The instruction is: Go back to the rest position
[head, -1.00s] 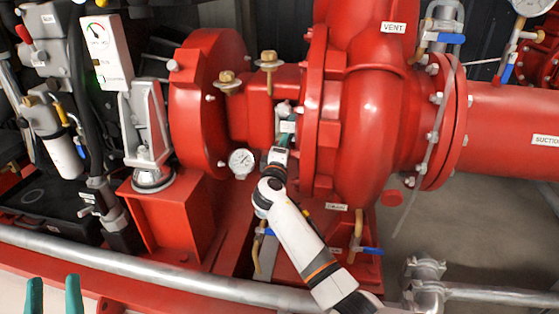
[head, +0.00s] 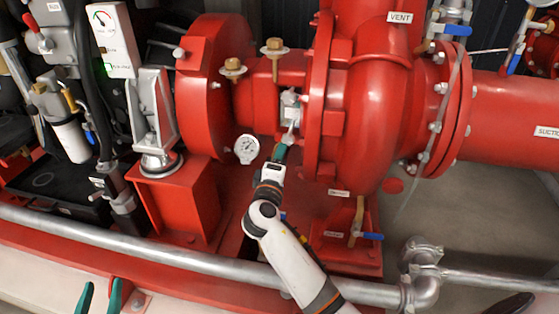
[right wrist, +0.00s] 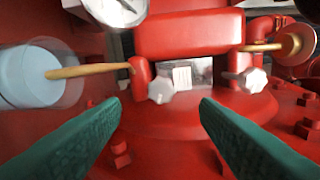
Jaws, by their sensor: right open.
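My right gripper (head: 280,152) is in front of the red pump, close to the gap between its two round flanges. In the right wrist view its two green fingers (right wrist: 158,122) stand wide apart with nothing between their tips. Beyond them are two pale knobs, the left one (right wrist: 161,91) and the right one (right wrist: 249,80), on the red pump body (right wrist: 190,35). My left gripper (head: 100,297) shows only as two green fingertips at the bottom left edge of the head view. They are apart with nothing between them.
The red pump (head: 375,120) fills the middle. A round gauge (head: 246,149) is just left of my right gripper. A grey pipe (head: 160,260) runs across in front, beneath my right arm. A blue-handled valve (head: 368,236) is lower right. Grey floor shows at right.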

